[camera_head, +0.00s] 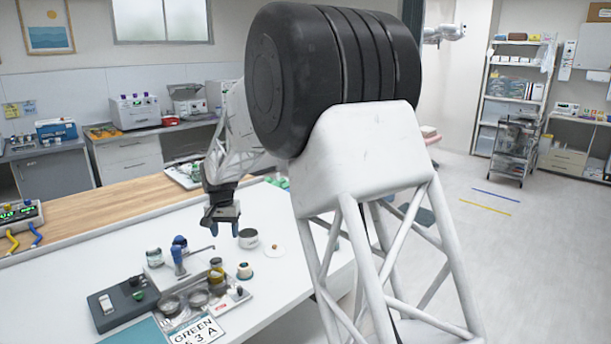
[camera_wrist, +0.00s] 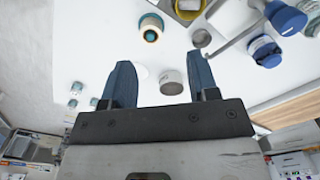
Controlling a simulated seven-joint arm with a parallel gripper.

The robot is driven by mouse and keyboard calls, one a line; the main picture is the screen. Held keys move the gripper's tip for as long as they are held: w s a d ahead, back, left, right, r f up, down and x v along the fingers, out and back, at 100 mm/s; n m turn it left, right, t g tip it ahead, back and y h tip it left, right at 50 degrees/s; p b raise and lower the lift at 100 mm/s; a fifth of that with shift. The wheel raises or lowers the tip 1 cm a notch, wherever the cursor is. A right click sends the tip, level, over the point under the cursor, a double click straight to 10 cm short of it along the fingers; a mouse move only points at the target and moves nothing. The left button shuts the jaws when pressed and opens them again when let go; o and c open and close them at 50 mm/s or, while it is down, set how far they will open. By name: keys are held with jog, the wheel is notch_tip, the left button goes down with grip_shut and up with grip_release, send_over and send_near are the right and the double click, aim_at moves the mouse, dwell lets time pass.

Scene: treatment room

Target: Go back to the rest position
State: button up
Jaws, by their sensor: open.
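My gripper (camera_head: 225,229) hangs over the white table (camera_head: 90,270), fingers pointing down, open and empty. In the wrist view its two blue fingers (camera_wrist: 162,88) stand apart with nothing held between them. A small grey-white round container (camera_head: 248,238) stands close to the fingertips; in the wrist view it (camera_wrist: 172,82) shows between the fingers, beyond them. A flat white disc (camera_head: 274,252) lies beside that container. My arm rises up and back from the gripper to the large black joint, which hides part of the room.
Jars, a blue-handled tool (camera_head: 178,258), an amber jar (camera_head: 216,268), a small white jar with a dark top (camera_head: 245,271) and a dark box (camera_head: 118,302) crowd the table's front. The table's left middle is clear.

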jog(key=s+d+r, duration=0.5)
jog(key=s+d, duration=0.2)
jog(key=d, duration=0.2)
jog(key=s+d+r+t, duration=0.1)
jog(key=s+d+r, duration=0.4)
jog(key=d, duration=0.5)
jog(key=s+d+r, duration=0.4)
jog(key=s+d, duration=0.4)
jog(key=d, duration=0.1)
jog(key=s+d+f, duration=0.1)
jog(key=s+d, duration=0.4)
jog(key=s, duration=0.5)
jog(key=s+d+f+t, duration=0.1)
jog(key=s+d+f, duration=0.1)
jog(key=s+d, duration=0.4)
jog(key=s+d+f, duration=0.1)
jog(key=s+d, duration=0.4)
jog(key=s, duration=0.8)
jog(key=shift+s+d+f, duration=0.15)
jog(key=shift+s+f, duration=0.1)
jog(key=shift+s, duration=0.05)
